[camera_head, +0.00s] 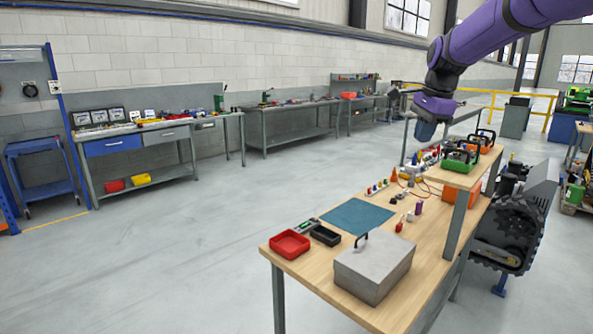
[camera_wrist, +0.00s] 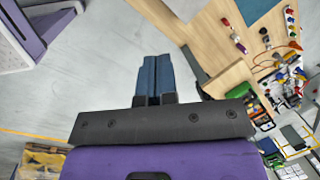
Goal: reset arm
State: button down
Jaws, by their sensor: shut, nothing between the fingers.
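My purple arm reaches in from the upper right of the head view. My gripper (camera_head: 425,131) hangs pointing down, above and behind the far end of the wooden workbench (camera_head: 437,213). In the wrist view the two blue fingers of my gripper (camera_wrist: 155,62) lie side by side, shut, with nothing between them. The fingers touch nothing that I can see. Below them in the wrist view are the grey floor and the edge of the workbench (camera_wrist: 185,32).
On the workbench stand a grey box (camera_head: 374,266), a red tray (camera_head: 289,244), a blue mat (camera_head: 357,216) and small coloured parts. A raised shelf (camera_head: 461,178) holds green and orange carriers. A tracked machine (camera_head: 515,220) stands to the right. Open floor lies left.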

jog(key=s+r+n+t, duration=0.1)
jog(key=s+r+n, duration=0.1)
jog(key=s, duration=0.4)
jog(key=s+r+n, duration=0.2)
jog(key=s+n, duration=0.1)
jog(key=s, duration=0.4)
jog(key=s+f+n, duration=0.2)
jog(key=s+n, duration=0.1)
jog(key=s, duration=0.5)
jog(key=s+f+n+t, duration=0.1)
jog(key=s+f+n, duration=0.2)
jog(key=s, duration=0.6)
jog(key=s+f+n+t+h, duration=0.1)
jog(key=s+f+n, duration=0.1)
jog(key=s+n, duration=0.3)
jog(key=s, duration=0.3)
jog(key=shift+s+f, duration=0.3)
